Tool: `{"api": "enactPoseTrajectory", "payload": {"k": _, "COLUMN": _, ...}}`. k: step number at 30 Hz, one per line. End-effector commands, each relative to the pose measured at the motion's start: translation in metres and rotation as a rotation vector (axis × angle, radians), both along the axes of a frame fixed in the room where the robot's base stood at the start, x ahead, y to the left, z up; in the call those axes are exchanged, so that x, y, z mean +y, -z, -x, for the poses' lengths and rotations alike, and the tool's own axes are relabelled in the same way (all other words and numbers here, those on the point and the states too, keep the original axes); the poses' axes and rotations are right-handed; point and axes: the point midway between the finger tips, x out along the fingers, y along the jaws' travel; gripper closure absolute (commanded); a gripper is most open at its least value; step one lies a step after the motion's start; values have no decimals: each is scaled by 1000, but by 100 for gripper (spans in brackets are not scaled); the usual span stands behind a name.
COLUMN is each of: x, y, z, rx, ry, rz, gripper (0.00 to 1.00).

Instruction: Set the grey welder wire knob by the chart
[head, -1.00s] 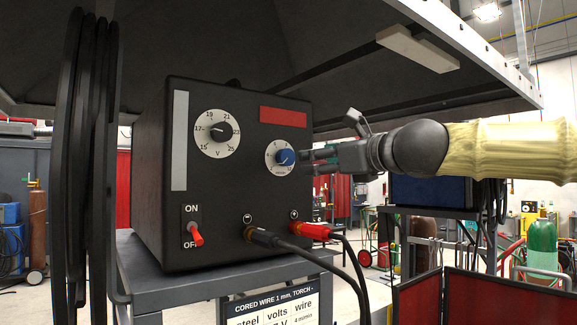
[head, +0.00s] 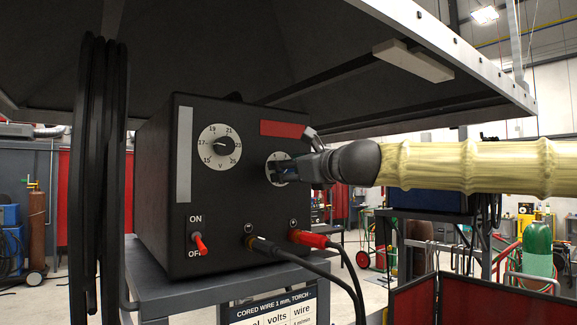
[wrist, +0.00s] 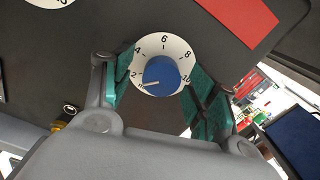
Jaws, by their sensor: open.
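The dark grey welder (head: 165,225) stands on a cart. Its wire knob is blue and sits on a white dial (wrist: 178,47) marked 2 to 10. In the wrist view the knob (wrist: 160,73) has its pale pointer line aimed to the lower left, close to the 2. My gripper (wrist: 160,80) is open, with one green-padded finger on each side of the knob; I cannot tell whether they touch it. In the head view my gripper (head: 288,168) hides much of that dial.
The volts dial (head: 219,152) is at the upper left of the panel, with its pointer near 17. A red switch (head: 200,243) leans toward OFF. Two cable plugs (head: 308,239) stick out below the knob. A dark hood (head: 300,50) hangs above.

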Motion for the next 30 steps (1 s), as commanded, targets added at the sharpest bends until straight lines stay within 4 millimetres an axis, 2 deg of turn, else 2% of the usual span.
{"api": "enactPoseTrajectory", "payload": {"k": 11, "x": 1, "y": 1, "z": -3, "rx": 1, "ry": 1, "rz": 0, "gripper": 42}}
{"api": "enactPoseTrajectory", "payload": {"k": 19, "x": 1, "y": 1, "z": -3, "rx": 1, "ry": 1, "rz": 1, "gripper": 88}}
{"api": "enactPoseTrajectory", "payload": {"k": 30, "x": 1, "y": 3, "z": -3, "rx": 28, "ry": 2, "rz": -36, "gripper": 88}}
